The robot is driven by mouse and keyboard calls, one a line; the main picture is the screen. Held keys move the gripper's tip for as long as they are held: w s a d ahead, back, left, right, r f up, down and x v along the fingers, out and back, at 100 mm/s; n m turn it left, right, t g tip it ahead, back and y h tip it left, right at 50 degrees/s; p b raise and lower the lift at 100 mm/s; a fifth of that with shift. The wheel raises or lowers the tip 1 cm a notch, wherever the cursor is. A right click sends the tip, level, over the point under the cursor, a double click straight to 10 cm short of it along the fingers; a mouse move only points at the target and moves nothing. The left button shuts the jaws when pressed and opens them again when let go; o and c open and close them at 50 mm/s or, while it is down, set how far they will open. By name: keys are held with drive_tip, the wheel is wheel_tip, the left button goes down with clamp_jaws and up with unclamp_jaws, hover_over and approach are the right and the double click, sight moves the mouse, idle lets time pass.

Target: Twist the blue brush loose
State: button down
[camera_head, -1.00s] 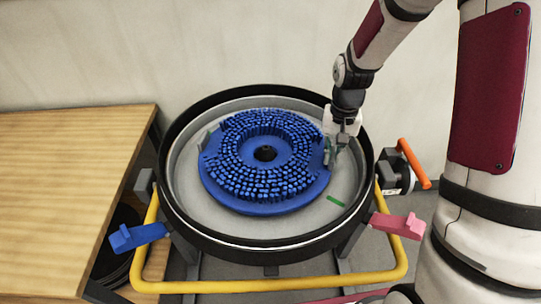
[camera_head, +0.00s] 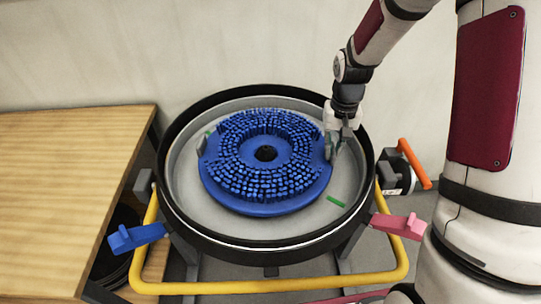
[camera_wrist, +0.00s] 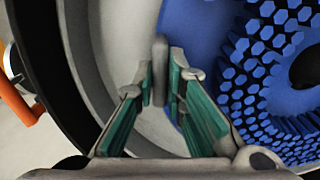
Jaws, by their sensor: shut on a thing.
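The blue brush (camera_head: 265,205) is a round disc with rings of bristles and a dark centre hole, lying inside the round tank (camera_head: 185,205). Grey tabs stand at its left edge (camera_head: 202,144) and right edge. My gripper (camera_head: 332,146) is at the right edge of the brush. In the wrist view my gripper (camera_wrist: 160,88) has its green-padded fingers on both sides of the upright grey tab (camera_wrist: 160,60), shut on it. The blue disc also shows in the wrist view (camera_wrist: 185,30).
A green mark (camera_head: 336,201) lies on the tank floor at lower right. A blue lever (camera_head: 137,237), a pink lever (camera_head: 400,225), an orange handle (camera_head: 413,163) and a yellow rail (camera_head: 270,286) surround the tank. A wooden table (camera_head: 65,180) stands at left.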

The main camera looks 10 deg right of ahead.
drive_tip(key=shift+w, duration=0.35)
drive_tip(key=c, duration=1.6)
unclamp_jaws()
drive_tip(key=shift+w+n, duration=0.1)
drive_tip(key=shift+n, duration=0.2)
drive_tip(key=shift+o, duration=0.2)
drive_tip(key=shift+f, duration=0.1)
wheel_tip(320, 180, up, 12)
